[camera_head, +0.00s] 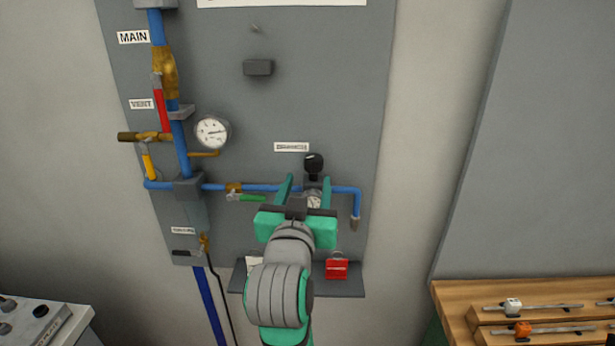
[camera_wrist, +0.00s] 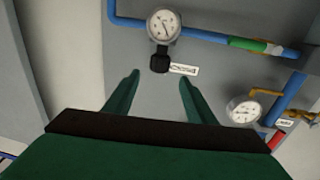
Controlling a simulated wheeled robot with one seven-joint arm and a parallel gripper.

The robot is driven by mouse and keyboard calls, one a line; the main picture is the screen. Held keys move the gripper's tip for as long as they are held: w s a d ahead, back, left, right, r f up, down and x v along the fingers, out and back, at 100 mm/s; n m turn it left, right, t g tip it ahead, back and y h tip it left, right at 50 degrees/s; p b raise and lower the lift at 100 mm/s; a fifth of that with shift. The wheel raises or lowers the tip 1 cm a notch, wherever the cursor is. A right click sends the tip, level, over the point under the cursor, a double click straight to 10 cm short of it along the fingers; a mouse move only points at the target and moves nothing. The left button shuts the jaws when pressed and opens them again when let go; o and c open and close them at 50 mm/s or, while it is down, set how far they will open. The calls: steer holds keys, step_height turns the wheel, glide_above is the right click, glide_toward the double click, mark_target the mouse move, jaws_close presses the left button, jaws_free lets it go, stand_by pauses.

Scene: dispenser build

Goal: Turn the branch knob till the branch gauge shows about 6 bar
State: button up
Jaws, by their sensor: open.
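The black branch knob (camera_head: 313,162) sits on top of the regulator on the grey panel, below and right of a small label. It also shows in the wrist view (camera_wrist: 160,63). The branch gauge (camera_wrist: 164,25) is a round white dial beside the knob; its reading is too small to tell. In the head view the gauge (camera_head: 314,202) is partly hidden by my gripper. My gripper (camera_head: 308,180) is open and empty, its two green fingers pointing at the panel around the regulator. In the wrist view my gripper (camera_wrist: 159,80) has its fingertips short of the knob, apart from it.
A blue pipe with a green-handled valve (camera_head: 246,197) runs left of the regulator. A larger gauge (camera_head: 212,132), a red lever (camera_head: 161,110) and a yellow lever (camera_head: 149,167) are further left. A shelf (camera_head: 308,290) below holds a red padlock-like item (camera_head: 336,269).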

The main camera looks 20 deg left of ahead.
mark_target(311, 162)
steer(key=w, duration=0.3)
steer(key=w+a, duration=0.1)
steer(key=w, duration=0.2)
steer(key=w+r, duration=0.1)
steer(key=w, duration=0.2)
steer(key=shift+a, duration=0.25)
stand_by(0.5)
steer(key=shift+s, duration=0.1)
steer(key=c, duration=1.1)
steer(key=shift+o, duration=0.2)
steer(key=shift+a+m+h, duration=0.15)
steer(key=shift+m+h, duration=0.15)
steer(key=shift+h, duration=0.4)
